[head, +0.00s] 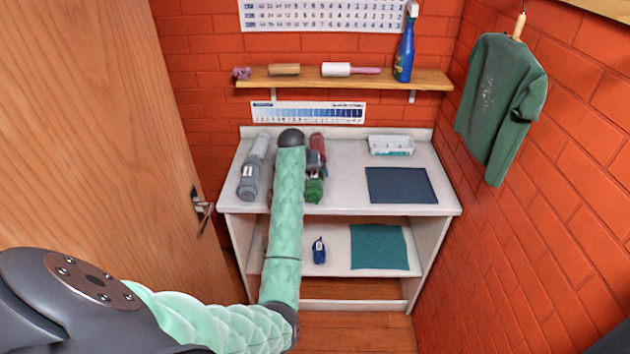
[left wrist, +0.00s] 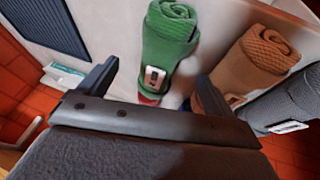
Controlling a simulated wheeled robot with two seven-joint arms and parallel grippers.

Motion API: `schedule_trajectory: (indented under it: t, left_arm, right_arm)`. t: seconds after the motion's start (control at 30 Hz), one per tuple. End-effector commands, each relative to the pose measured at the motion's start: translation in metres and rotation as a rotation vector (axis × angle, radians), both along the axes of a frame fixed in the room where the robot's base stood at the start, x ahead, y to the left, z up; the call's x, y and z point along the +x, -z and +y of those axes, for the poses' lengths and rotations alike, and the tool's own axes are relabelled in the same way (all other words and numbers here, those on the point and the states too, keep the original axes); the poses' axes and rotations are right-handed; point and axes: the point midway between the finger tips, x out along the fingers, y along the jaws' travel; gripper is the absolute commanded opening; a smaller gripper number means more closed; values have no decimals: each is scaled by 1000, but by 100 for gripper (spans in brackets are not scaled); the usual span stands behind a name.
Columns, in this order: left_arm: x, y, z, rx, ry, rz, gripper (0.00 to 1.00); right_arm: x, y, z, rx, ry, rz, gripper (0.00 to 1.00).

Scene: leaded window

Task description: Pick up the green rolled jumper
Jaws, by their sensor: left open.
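The green rolled jumper (head: 314,190) lies near the front edge of the white counter, partly hidden by my left arm in the head view. In the left wrist view the green rolled jumper (left wrist: 172,35) has a pale tag on it and lies ahead of the gripper, between the lines of the two fingers. My left gripper (head: 315,160) is over the counter by the jumper's back end. In the wrist view the left gripper (left wrist: 157,72) has its fingers apart with nothing visibly clamped. My right gripper is not in view.
A red roll (head: 318,142) lies behind the green one. A grey roll (head: 249,178) is to the left; a brown roll (left wrist: 255,55) shows beside the green. A white tray (head: 391,146) and dark mat (head: 401,186) are to the right. A wall shelf (head: 420,79) hangs above.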

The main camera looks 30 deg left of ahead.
Motion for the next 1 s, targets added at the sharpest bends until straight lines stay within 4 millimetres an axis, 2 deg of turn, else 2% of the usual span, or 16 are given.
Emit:
schedule_trajectory:
  t: [0.1, 0.23, 0.4, 0.7, 1.0]
  left_arm:
    - [5, 8, 0, 0, 0, 1, 91]
    - [9, 14, 1, 0, -1, 0, 91]
    - [17, 25, 5, -1, -1, 1, 91]
    - [31, 54, 7, 0, 0, 0, 91]
    - [32, 58, 7, 1, 0, -2, 91]
  right_arm:
    - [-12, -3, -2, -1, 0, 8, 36]
    - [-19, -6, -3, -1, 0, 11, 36]
    - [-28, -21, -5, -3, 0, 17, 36]
    - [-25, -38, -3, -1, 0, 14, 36]
    - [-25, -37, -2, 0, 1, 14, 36]
